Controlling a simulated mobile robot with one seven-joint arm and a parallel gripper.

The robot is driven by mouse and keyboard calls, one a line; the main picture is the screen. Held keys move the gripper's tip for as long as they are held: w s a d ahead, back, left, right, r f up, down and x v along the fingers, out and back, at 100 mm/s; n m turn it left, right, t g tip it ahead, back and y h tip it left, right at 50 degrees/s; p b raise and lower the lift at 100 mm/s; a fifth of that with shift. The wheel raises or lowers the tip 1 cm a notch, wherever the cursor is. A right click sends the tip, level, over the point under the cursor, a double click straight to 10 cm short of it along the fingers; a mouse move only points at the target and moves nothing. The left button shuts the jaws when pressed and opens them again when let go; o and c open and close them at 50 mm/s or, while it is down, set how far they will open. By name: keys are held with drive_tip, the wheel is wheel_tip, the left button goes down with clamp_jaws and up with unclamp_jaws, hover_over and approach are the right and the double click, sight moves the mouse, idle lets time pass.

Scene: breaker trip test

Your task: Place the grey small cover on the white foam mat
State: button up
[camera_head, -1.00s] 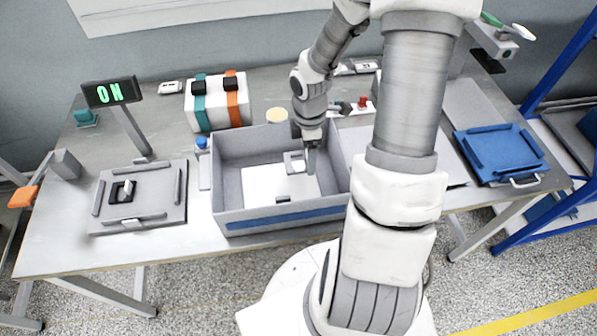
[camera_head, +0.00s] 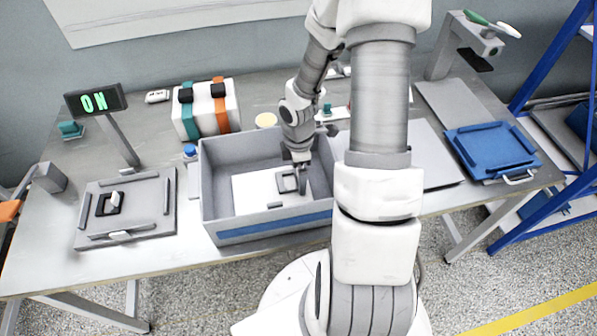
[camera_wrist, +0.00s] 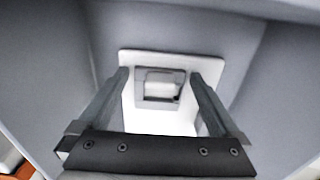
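The grey small cover (camera_head: 290,182) is a square grey frame with a lighter raised middle. It lies on the white foam mat (camera_head: 250,190) inside the grey box; in the wrist view the cover (camera_wrist: 160,87) sits flat on the mat (camera_wrist: 150,121), toward its far end. My gripper (camera_head: 299,172) reaches down into the box over the cover. In the wrist view my gripper (camera_wrist: 159,75) is open, its fingers on either side of the cover with narrow gaps of mat showing. Part of the mat is hidden by the box's front wall and my arm.
The grey box (camera_head: 207,183) has high walls around the mat. A grey plate with a switch (camera_head: 110,202) lies left, below the "ON" display (camera_head: 95,101). A white case with straps (camera_head: 206,108) stands behind, and a blue tray (camera_head: 490,150) lies right.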

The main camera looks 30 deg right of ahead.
drive_tip(key=shift+r, duration=0.1)
wheel_tip(320, 180, up, 12)
drive_tip(key=p, duration=0.3)
drive_tip(key=shift+r, duration=0.1)
idle(0.6)
